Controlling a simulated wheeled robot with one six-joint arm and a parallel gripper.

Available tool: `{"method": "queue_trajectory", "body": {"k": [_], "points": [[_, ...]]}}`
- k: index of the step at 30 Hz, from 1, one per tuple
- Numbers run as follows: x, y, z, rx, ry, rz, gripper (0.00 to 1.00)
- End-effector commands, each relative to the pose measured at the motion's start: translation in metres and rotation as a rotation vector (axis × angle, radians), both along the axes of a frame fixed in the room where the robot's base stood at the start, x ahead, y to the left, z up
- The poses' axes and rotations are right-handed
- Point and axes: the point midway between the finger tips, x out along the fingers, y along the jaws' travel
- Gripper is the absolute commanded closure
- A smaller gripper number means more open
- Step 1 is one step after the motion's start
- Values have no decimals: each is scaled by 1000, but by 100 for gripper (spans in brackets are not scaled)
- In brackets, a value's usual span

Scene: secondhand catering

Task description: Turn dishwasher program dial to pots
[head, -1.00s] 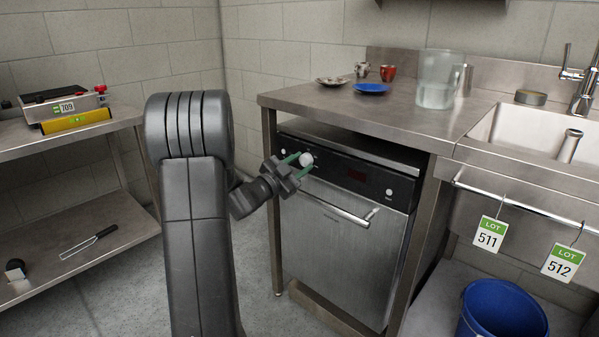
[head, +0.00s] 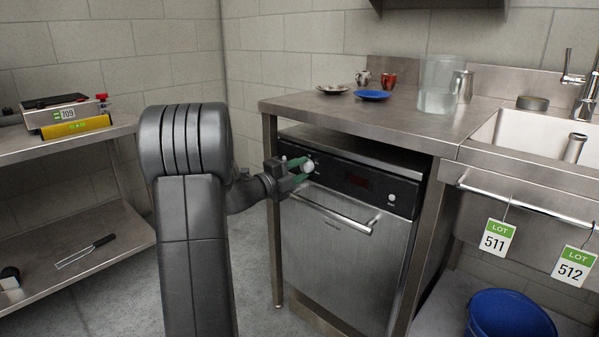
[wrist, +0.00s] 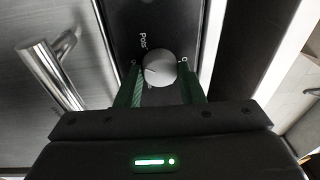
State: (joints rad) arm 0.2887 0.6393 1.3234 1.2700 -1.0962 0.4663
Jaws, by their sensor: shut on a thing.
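The dishwasher (head: 335,240) stands under the steel counter, with a black control panel (head: 352,176) along its top. The pale round program dial (head: 308,167) is at the panel's left end. My gripper (head: 302,167) is shut on the dial from the left. In the wrist view, its green fingers lie on both sides of the dial (wrist: 159,69). A faint dark mark shows on the dial's left part. Other labels are partly hidden by the fingers.
The dishwasher's bar handle (head: 335,213) sticks out just below the panel. A second small knob (head: 391,196) is at the panel's right. Dishes and a clear jug (head: 440,85) stand on the counter. A steel shelf (head: 75,150) is at the left.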

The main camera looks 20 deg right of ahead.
Motion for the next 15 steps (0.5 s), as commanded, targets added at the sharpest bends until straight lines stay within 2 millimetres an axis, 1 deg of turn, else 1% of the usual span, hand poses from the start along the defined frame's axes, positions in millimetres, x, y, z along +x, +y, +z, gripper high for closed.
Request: {"method": "queue_trajectory", "body": {"k": [6,15], "points": [[0,0,0,74,-177,0,88],[0,0,1,150,-362,-1,88]]}}
